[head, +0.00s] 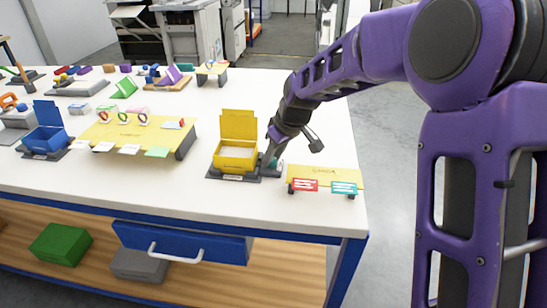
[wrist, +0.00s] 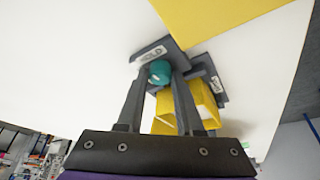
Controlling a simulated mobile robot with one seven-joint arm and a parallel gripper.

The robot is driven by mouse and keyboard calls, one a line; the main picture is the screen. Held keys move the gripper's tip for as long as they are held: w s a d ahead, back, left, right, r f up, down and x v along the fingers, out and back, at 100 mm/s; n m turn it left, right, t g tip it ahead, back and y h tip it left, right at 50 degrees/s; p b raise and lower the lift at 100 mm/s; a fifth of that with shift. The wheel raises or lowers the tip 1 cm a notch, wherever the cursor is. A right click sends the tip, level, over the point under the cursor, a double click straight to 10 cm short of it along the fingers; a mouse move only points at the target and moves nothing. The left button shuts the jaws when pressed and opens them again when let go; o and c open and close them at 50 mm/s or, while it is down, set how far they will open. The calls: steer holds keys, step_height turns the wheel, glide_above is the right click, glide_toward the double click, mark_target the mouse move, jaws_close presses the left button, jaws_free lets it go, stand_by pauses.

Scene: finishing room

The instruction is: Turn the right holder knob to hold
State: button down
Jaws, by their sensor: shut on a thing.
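A small teal knob (wrist: 159,72) sits on a dark base with a light label (wrist: 152,53) whose visible letters look like "OLD". My gripper (wrist: 160,80) is shut on the knob, with one dark finger on each side of it. In the head view my gripper (head: 270,156) reaches down to the dark base just right of the open yellow box (head: 236,159). The knob is mostly hidden there by the gripper. The knob's exact turn angle cannot be told.
The yellow box (wrist: 207,105) stands close beside the fingers in the wrist view. A yellow board (head: 345,175) with red and teal labels lies to the right, near the table corner. A larger yellow stand (head: 110,135) and blue box (head: 45,139) are to the left.

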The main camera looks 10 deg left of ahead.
steer(key=shift+m, duration=0.5)
steer(key=shift+h, duration=0.3)
steer(key=c, duration=0.5)
jaws_free()
steer(key=shift+c, duration=0.2)
steer(key=p+v, duration=0.2)
steer(key=v, duration=1.5)
steer(key=shift+s+r, duration=0.2)
steer(key=shift+s, duration=0.05)
steer(key=shift+w+d, duration=0.1)
steer(key=shift+d, duration=0.05)
